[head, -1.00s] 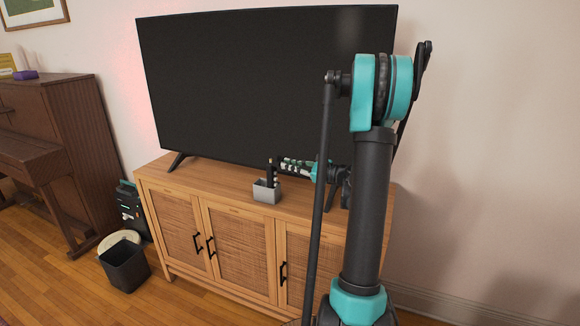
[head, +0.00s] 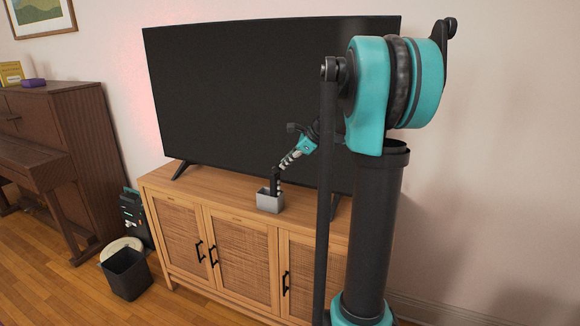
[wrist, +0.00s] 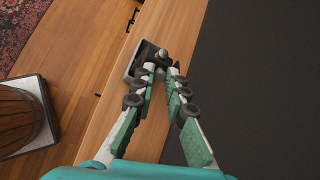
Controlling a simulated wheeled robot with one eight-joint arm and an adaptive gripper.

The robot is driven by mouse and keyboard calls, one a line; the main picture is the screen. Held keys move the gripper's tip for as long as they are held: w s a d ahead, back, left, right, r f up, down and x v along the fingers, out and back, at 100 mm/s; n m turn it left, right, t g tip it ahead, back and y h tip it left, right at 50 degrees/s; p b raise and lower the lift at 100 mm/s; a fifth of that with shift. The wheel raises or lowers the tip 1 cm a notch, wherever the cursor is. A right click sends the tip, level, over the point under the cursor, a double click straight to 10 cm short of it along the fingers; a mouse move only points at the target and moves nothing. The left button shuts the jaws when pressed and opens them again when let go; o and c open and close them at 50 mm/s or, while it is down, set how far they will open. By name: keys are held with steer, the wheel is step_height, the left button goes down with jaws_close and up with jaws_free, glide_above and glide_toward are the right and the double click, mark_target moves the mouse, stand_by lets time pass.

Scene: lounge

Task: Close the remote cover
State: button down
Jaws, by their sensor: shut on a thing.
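A small grey open-topped box (head: 270,204) stands on the wooden cabinet in front of the television. A dark upright thing, likely the remote (head: 275,184), stands in it. My gripper (head: 279,172) comes down from the upper right, its fingers at the dark thing's top. In the wrist view my gripper (wrist: 161,68) has its fingertips close together around a dark piece at the box (wrist: 130,68), shut on it. The fingers hide most of the remote. I cannot make out its cover or whether it is open.
The large television (head: 260,95) rises close behind the box. The wooden cabinet (head: 215,192) has bare top on the box's left. A dark bin (head: 126,273) stands on the floor at left, near a brown piano (head: 85,135).

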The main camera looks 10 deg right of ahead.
steer(key=shift+w+a+r+g+h, duration=0.25)
steer(key=shift+w+a+g+h, duration=0.1)
steer(key=shift+g+h, duration=0.15)
steer(key=shift+w+a+r+g+h, duration=0.2)
steer(key=shift+a+g+h, duration=0.2)
steer(key=shift+h, duration=0.2)
steer(key=shift+w+a+r+g+h, duration=0.1)
steer(key=shift+w+a+g+h, duration=0.25)
steer(key=shift+h, duration=0.2)
steer(key=shift+w+a+r+g+h, duration=0.1)
steer(key=shift+a+g+h, duration=0.1)
steer(key=shift+g+h, duration=0.3)
steer(key=shift+w+a+g+h, duration=0.5)
steer(key=shift+a+g+h, duration=0.3)
steer(key=shift+h, duration=0.45)
steer(key=shift+w+a+f+g+h, duration=0.2)
steer(key=shift+w+a+g+h, duration=0.1)
steer(key=shift+g+h, duration=0.45)
steer(key=c, duration=1.5)
jaws_free()
